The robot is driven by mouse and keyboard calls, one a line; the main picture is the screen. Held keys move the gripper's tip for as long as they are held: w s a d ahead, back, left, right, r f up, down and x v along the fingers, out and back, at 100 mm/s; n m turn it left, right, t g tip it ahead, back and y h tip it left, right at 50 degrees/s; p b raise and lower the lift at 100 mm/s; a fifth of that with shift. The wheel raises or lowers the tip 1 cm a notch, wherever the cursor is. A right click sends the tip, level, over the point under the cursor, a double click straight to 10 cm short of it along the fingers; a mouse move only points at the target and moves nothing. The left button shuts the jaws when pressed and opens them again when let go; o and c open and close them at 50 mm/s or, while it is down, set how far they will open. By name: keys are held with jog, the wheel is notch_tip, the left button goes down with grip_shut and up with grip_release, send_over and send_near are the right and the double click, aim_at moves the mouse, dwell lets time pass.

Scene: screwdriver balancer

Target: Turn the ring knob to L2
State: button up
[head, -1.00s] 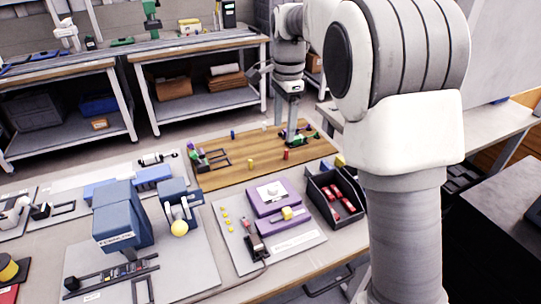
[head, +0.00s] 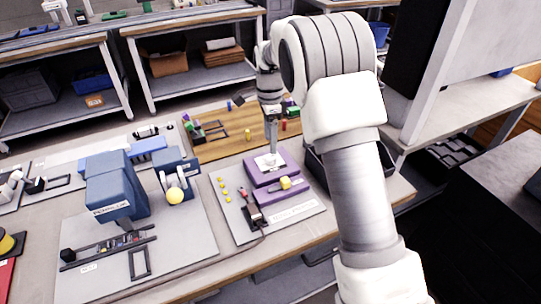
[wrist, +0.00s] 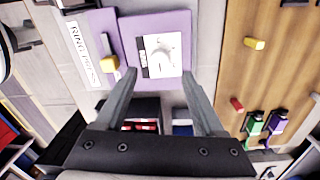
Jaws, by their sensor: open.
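The ring knob (wrist: 163,53) is a round white knob on a white dial plate, on top of a purple box (wrist: 184,20). Its markings are too small to read. In the head view the dial plate (head: 267,163) shows partly behind my gripper (head: 272,150). In the wrist view my gripper (wrist: 158,78) is open and empty, with its fingers spread on either side of the dial plate's near edge. The knob lies beyond the fingertips, between their lines. I see no contact with it.
A yellow block (head: 285,183) sits on the lower purple part in front. A white label (wrist: 83,54) starting "RING" lies beside it. A wooden board (head: 215,143) with small coloured pieces lies behind. A blue machine (head: 115,185) stands left. A dark bin (head: 313,165) is right, partly behind my arm.

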aim_at(270, 157)
notch_tip(270, 157, down, 6)
jog(key=shift+s+r+b, duration=0.1)
jog(key=shift+s+b, duration=0.05)
jog(key=shift+b, duration=0.15)
grip_shut()
